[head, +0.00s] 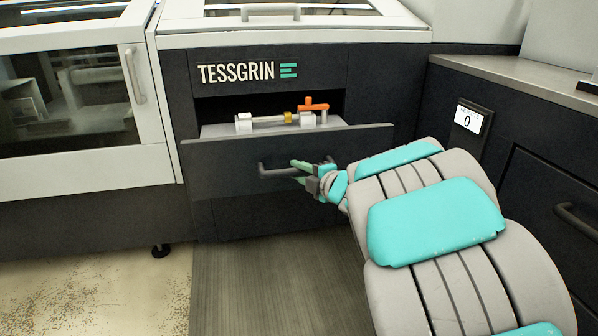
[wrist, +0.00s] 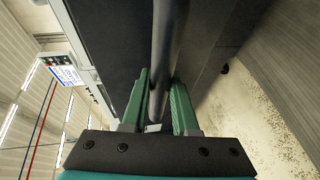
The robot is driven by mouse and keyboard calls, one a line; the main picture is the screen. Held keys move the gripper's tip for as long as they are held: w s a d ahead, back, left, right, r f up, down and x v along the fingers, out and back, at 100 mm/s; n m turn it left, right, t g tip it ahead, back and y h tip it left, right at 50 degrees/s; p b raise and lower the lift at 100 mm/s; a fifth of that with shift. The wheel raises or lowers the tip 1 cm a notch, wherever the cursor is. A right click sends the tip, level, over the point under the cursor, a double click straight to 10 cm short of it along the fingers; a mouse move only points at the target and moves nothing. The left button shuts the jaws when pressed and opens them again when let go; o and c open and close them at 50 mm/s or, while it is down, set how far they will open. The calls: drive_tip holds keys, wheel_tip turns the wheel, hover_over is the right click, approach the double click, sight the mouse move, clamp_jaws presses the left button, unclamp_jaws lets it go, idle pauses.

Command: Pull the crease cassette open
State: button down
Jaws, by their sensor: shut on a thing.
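The crease cassette (head: 230,172) is a dark drawer front below the TESSGRIN label, standing out from the machine. Behind its front, a light tray (head: 215,130) carries a shaft with white holders, a yellow ring and an orange lever (head: 313,106). My gripper (head: 302,173) is shut on the dark bar handle (head: 268,172) at the middle of the drawer front. In the wrist view, the green fingers (wrist: 161,100) stand on both sides of the handle bar (wrist: 167,45). The right end of the handle is hidden by my gripper.
A cabinet with a counter (head: 520,75) and a small display reading 0 (head: 467,120) stands at right. A windowed machine section (head: 75,95) is at left. A grey mat (head: 270,285) lies on the floor in front, clear apart from my arm above it.

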drive_tip(key=shift+f, duration=0.15)
drive_tip(key=c, duration=0.7)
unclamp_jaws()
drive_tip(key=shift+v, duration=3.95)
